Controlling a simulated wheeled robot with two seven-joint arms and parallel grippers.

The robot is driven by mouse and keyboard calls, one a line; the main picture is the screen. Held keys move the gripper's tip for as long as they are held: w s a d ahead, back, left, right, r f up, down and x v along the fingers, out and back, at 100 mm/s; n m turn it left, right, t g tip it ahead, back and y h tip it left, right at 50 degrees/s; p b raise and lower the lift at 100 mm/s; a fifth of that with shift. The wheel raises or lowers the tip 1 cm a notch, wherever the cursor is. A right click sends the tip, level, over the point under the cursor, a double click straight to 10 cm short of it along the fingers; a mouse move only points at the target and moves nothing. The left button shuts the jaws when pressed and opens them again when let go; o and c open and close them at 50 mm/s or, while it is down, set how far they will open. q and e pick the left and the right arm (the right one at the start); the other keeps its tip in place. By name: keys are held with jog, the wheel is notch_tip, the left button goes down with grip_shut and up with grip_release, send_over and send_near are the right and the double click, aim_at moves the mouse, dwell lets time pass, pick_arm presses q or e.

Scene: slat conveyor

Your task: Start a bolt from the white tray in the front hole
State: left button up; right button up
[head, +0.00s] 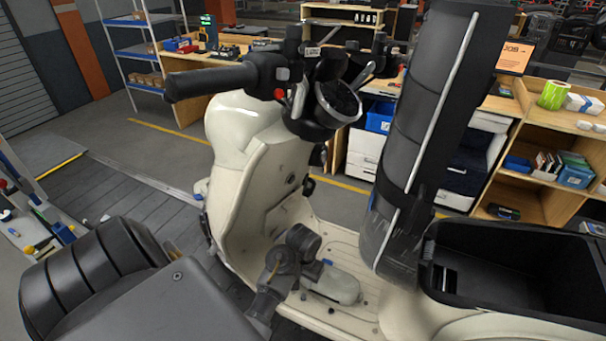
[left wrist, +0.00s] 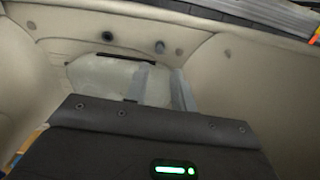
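The cream scooter (head: 262,200) stands in the middle of the head view, with its flat footboard (head: 345,322) low in front of me. A pale rounded piece (head: 338,284), possibly the white tray, lies on the footboard; it also shows in the left wrist view (left wrist: 100,78) with a dark slot along its far edge. I cannot make out a loose bolt. Dark round spots, holes or bolt heads, show beyond it, one of them small and dark (left wrist: 160,47). My left gripper (head: 305,276) is low beside the pale piece. Its two grey fingers (left wrist: 160,88) are apart with nothing seen between them. My right gripper is out of view.
The tall dark raised seat (head: 420,130) and open storage bin (head: 515,268) stand to the right. The front shield (head: 240,140) and handlebar (head: 215,80) rise behind my left gripper. Slatted floor (head: 115,195) lies left. Shelves and workbenches (head: 205,60) are farther back.

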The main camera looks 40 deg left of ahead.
aim_at(304, 294)
pick_arm(q)
notch_tip(304, 294, down, 2)
jog(key=m, duration=0.5)
jog(key=shift+f, duration=0.1)
jog(key=m, duration=0.2)
jog(key=f+m, duration=0.1)
jog(key=shift+f+m, duration=0.2)
jog(key=shift+m, duration=0.2)
jog(key=shift+f, duration=0.2)
jog(key=n, duration=0.8)
jog(key=shift+n, duration=0.4)
notch_tip(304, 294, down, 2)
jog(key=shift+f+n+b, duration=0.1)
jog(key=shift+n+b, duration=0.2)
jog(key=shift+b, duration=0.35)
jog(key=shift+f+b, duration=0.35)
jog(key=shift+f, duration=0.5)
